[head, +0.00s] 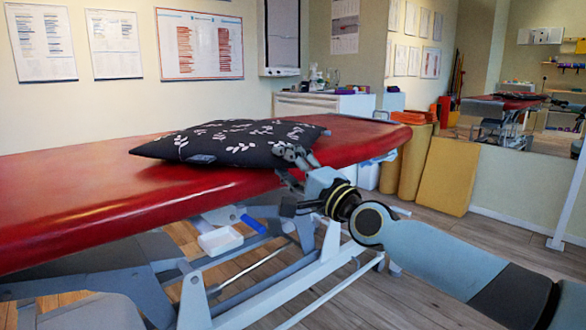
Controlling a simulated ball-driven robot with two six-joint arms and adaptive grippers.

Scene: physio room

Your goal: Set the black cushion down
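The black cushion (232,141) has a white leaf pattern. It lies flat on the red treatment table (90,206), near the table's right end. A small grey patch shows on its front edge. My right gripper (287,179) is at the table's near edge, by the cushion's front right corner. Its fingers are spread apart, one above the other, with nothing seen held between them. The upper finger overlaps the cushion's corner in the picture; I cannot tell whether it touches. My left gripper is not in view.
The table's light metal frame (262,296) stands below the red top. Yellow mats (447,176) lean against the wall at the right. A white cabinet (322,105) with small items stands behind the table. The red top left of the cushion is bare.

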